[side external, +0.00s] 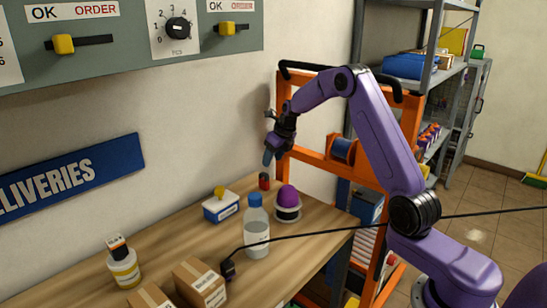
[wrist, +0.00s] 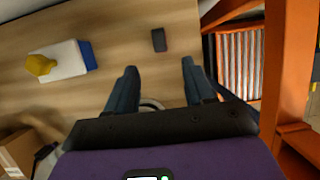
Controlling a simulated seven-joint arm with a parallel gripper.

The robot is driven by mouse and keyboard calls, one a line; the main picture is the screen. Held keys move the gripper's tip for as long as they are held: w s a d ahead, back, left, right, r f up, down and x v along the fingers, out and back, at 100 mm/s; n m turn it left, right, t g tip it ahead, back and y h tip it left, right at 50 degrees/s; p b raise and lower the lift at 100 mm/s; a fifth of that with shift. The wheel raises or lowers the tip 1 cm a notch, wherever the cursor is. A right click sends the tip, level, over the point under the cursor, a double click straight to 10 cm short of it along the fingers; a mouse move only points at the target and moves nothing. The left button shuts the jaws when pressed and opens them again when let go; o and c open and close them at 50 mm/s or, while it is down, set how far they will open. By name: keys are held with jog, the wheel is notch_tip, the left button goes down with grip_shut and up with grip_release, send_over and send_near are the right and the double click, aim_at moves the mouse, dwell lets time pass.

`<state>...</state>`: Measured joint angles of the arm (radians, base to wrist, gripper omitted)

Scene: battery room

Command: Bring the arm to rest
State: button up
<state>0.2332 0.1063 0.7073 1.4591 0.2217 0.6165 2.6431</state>
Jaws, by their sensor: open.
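My purple arm reaches over the wooden table (side external: 312,222) from the right in the side external view. My gripper (side external: 268,157) hangs in the air above the table's back part, near the wall, pointing down. In the wrist view its two dark blue fingers (wrist: 159,70) stand apart with nothing held between them. A small red and dark block (side external: 264,181) stands on the table below the fingertips, apart from them. A dark block (wrist: 158,40) shows beyond the fingers in the wrist view. A rounded edge behind the fingers is mostly hidden by my gripper.
Nearby stand a purple ball on a round holder (side external: 288,203), a blue-capped bottle (side external: 256,228) and a white-blue box with a yellow knob (side external: 221,206). Cardboard boxes (side external: 201,284) and a labelled jar (side external: 123,268) are in front. An orange rack (side external: 318,90) stands close behind my arm. A black cable crosses the table.

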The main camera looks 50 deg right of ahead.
jog(key=s+a+r+n, duration=0.2)
jog(key=a+r+n, duration=0.1)
jog(key=a+n, duration=0.25)
jog(key=s+a+r+n, duration=0.2)
jog(key=a+r+n, duration=0.15)
jog(key=a, duration=0.25)
jog(key=s+a+n, duration=0.3)
jog(key=a+n, duration=0.1)
jog(key=s+a+r+n+y, duration=0.1)
jog(key=s+a+n, duration=0.3)
jog(key=s+a+r+n+g, duration=0.1)
jog(key=s+a+n, duration=0.3)
jog(key=shift+r+n+y, duration=0.2)
jog(key=shift+n+y, duration=0.1)
jog(key=shift+n, duration=0.1)
jog(key=s+f+n+g+h, duration=0.1)
jog(key=s+f+n+g, duration=0.2)
jog(key=s+n, duration=2.3)
jog(key=s, duration=0.5)
jog(key=shift+s+n, duration=0.2)
jog(key=shift+n, duration=0.2)
